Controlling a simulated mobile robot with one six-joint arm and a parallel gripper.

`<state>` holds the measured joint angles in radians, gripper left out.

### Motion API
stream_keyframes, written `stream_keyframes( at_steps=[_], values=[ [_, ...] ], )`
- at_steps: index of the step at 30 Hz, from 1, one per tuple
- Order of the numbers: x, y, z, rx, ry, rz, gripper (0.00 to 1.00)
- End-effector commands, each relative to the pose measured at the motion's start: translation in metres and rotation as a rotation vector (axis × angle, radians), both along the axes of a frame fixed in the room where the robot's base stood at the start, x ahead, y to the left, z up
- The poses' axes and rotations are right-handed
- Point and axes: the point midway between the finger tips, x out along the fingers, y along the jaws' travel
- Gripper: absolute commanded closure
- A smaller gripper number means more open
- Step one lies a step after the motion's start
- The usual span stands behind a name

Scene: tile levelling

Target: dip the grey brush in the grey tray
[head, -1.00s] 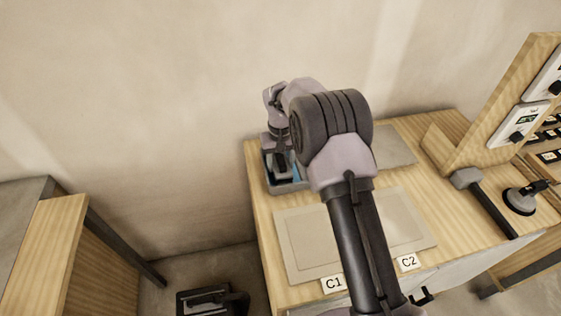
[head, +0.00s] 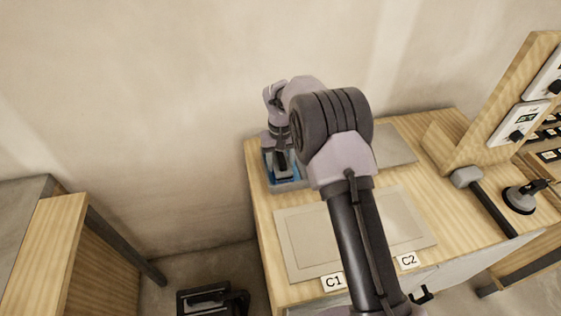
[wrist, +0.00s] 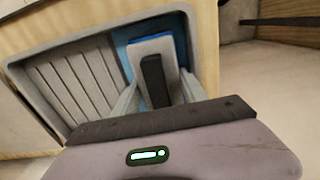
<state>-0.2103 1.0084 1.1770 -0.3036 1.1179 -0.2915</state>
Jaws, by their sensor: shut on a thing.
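The grey tray (wrist: 45,45) sits at the back left corner of the wooden bench; in the head view its front rim (head: 291,187) shows below my gripper. It has a ribbed sloping part and a well of blue liquid (wrist: 125,42). My gripper (wrist: 157,90) is shut on the grey brush (wrist: 150,47), which has a black handle. The brush is over or in the blue well, with blue along its far edge. Whether its underside touches the liquid is hidden. In the head view my gripper (head: 281,163) points down over the tray.
Flat panels lie on the bench (head: 262,215) by the C1 (head: 333,282) and C2 (head: 408,261) labels. A mallet (head: 482,200) and a suction cup (head: 520,199) lie to the right. A wall rises close behind the tray.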

Motion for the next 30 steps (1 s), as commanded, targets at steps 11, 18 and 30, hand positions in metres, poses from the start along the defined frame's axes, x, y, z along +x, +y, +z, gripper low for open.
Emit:
stream_keyframes(
  at_steps=[11, 18, 30],
  values=[
    [0.0, 0.0, 0.049, 0.0, -0.001, 0.0, 0.92],
    [0.0, 0.0, 0.082, 0.0, -0.001, 0.0, 0.92],
    [0.0, 0.0, 0.131, 0.0, -0.001, 0.0, 0.92]
  ],
)
